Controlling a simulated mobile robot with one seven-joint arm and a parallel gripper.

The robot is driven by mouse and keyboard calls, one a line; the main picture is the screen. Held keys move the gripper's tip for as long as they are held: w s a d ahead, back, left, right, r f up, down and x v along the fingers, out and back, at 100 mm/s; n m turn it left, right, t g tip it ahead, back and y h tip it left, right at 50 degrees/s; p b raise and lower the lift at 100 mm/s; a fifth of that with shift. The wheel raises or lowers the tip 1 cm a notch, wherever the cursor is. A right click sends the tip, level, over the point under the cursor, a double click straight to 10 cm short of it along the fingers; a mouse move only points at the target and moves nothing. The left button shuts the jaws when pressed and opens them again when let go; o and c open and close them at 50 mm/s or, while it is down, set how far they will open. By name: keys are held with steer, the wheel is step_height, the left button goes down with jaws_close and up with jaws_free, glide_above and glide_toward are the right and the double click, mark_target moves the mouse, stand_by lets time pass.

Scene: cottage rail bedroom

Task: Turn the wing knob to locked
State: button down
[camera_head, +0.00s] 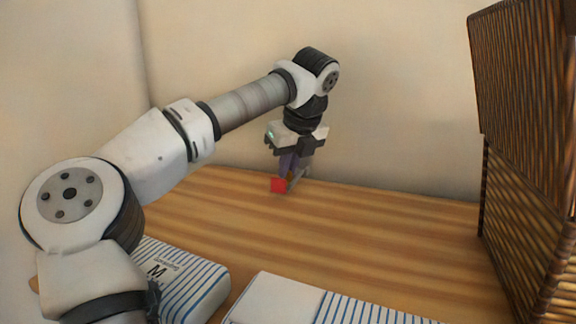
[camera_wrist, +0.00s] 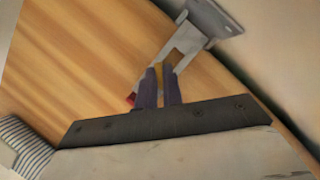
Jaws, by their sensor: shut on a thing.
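My gripper (camera_head: 291,166) points down at the back of the wooden top, its two dark purple fingers shut on a thin piece. In the wrist view, a narrow yellow-brown strip shows between the fingertips of my gripper (camera_wrist: 160,74); I take this as the wing knob, mostly hidden by the fingers. A grey metal fitting (camera_wrist: 193,34) with a flat end plate reaches up to the fingertips; it also shows just right of them in the head view. A small red piece (camera_head: 278,185) is beside the fingers at left. Lock markings cannot be read.
The wooden top (camera_head: 350,230) is mostly clear around the gripper. Blue-striped white packages (camera_head: 185,278) (camera_head: 275,298) lie along the front. A tall woven wicker piece (camera_head: 520,180) stands at right. A plain wall (camera_head: 400,90) rises close behind.

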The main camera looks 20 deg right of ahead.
stand_by(0.3)
steer(key=c, duration=1.5)
jaws_free()
steer(key=shift+c, duration=0.2)
steer(key=p+v, duration=0.1)
steer(key=v, duration=0.6)
steer(key=shift+r, duration=0.3)
steer(key=shift+s+d, duration=0.1)
